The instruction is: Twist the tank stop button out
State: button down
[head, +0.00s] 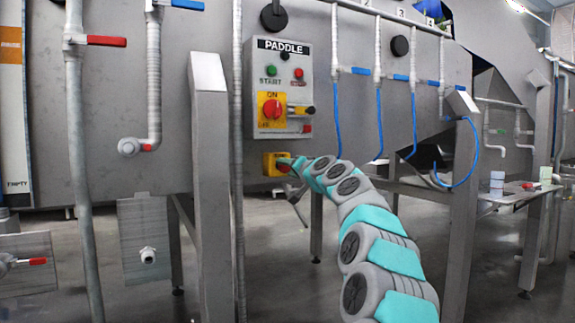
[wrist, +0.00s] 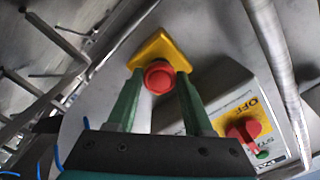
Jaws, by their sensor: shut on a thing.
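The tank stop button is a red mushroom head (wrist: 158,77) on a yellow housing (wrist: 160,50), seen in the wrist view. In the head view its yellow housing (head: 270,164) sits just below the paddle control box, and the button is mostly hidden behind my gripper (head: 287,163). In the wrist view my gripper (wrist: 158,82) has its two green fingers on either side of the red head, shut on it. The far side of the button is hidden.
The grey paddle box (head: 280,90) with a red rotary switch (head: 271,109) on a yellow plate is right above. A steel post (head: 209,180) stands to the left. Blue hoses (head: 380,120) hang from the tank at right.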

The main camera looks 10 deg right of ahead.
jog(key=shift+m, duration=0.4)
jog(key=shift+c, duration=1.6)
grip_release()
jog(key=shift+s, duration=0.1)
jog(key=shift+s+d+f, duration=0.1)
jog(key=shift+s+d, duration=0.15)
jog(key=shift+s, duration=0.4)
jog(key=b+v, duration=0.1)
jog(key=v, duration=0.5)
jog(key=shift+b, duration=0.3)
jog(key=shift+s, duration=0.15)
